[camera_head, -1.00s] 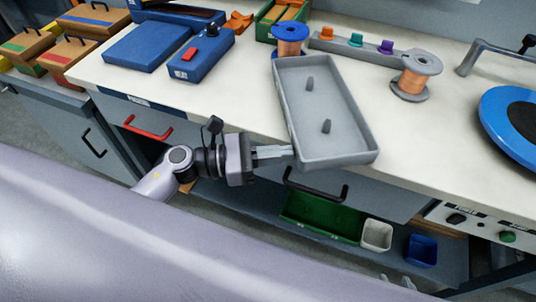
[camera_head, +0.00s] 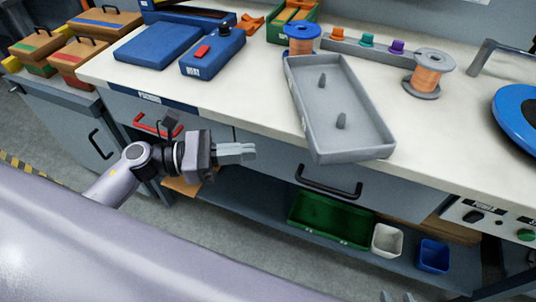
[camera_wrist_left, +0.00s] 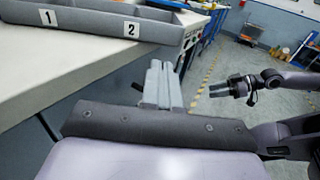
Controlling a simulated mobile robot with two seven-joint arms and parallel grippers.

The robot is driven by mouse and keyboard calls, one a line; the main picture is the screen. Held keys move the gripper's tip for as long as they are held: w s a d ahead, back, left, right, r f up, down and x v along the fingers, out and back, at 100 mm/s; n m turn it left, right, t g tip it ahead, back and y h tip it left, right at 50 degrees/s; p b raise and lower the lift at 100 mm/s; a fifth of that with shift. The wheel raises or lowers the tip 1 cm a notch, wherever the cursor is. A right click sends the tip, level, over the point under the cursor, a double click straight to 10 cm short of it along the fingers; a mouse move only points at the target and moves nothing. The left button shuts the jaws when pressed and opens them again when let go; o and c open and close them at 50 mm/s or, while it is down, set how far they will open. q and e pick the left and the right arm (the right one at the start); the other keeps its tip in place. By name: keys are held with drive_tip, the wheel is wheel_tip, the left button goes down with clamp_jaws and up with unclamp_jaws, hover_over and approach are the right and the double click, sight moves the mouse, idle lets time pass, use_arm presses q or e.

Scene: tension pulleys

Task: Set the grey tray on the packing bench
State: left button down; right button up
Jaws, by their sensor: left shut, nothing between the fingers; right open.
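The grey tray (camera_head: 372,114) lies on the white bench top (camera_head: 250,105), its near end at the front edge. Two grey pegs stand inside it. In the left wrist view, the tray's outer wall (camera_wrist_left: 90,22) bears labels 1 and 2. My left gripper (camera_head: 253,152) is shut and empty, left of the tray's near end, in front of the bench and apart from the tray. Its closed fingers also show in the left wrist view (camera_wrist_left: 158,84). My right gripper (camera_wrist_left: 228,88) is open and empty, away from the bench; only its tips show at the head view's bottom edge (camera_head: 397,297).
A copper wire spool (camera_head: 428,75) stands right of the tray, a blue spool (camera_head: 301,40) behind it. Blue boxes (camera_head: 212,54) sit to the left, a blue disc (camera_head: 518,115) far right. Green (camera_head: 330,217), white and blue bins stand on the shelf below. A drawer handle (camera_head: 328,184) juts out beneath.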

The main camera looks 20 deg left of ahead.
use_arm(q)
drive_tip(key=v, duration=0.3)
drive_tip(key=shift+s+a, duration=0.15)
drive_tip(key=shift+a, duration=0.2)
drive_tip(key=s+f+m+t+y+p, duration=0.1)
drive_tip(key=s+f+m+y+p, duration=0.2)
drive_tip(key=f+m+y, duration=0.4)
drive_tip(key=s+d+f+m+t+y+p, duration=0.1)
drive_tip(key=s+f+m+y+p, duration=0.2)
drive_tip(key=m, duration=1.5)
drive_tip(key=s+f+y, duration=0.3)
drive_tip(key=f, duration=0.2)
drive_tip(key=shift+s+d+m+y, duration=0.15)
drive_tip(key=shift+d+m+y, duration=0.15)
drive_tip(key=shift+d+y, duration=0.1)
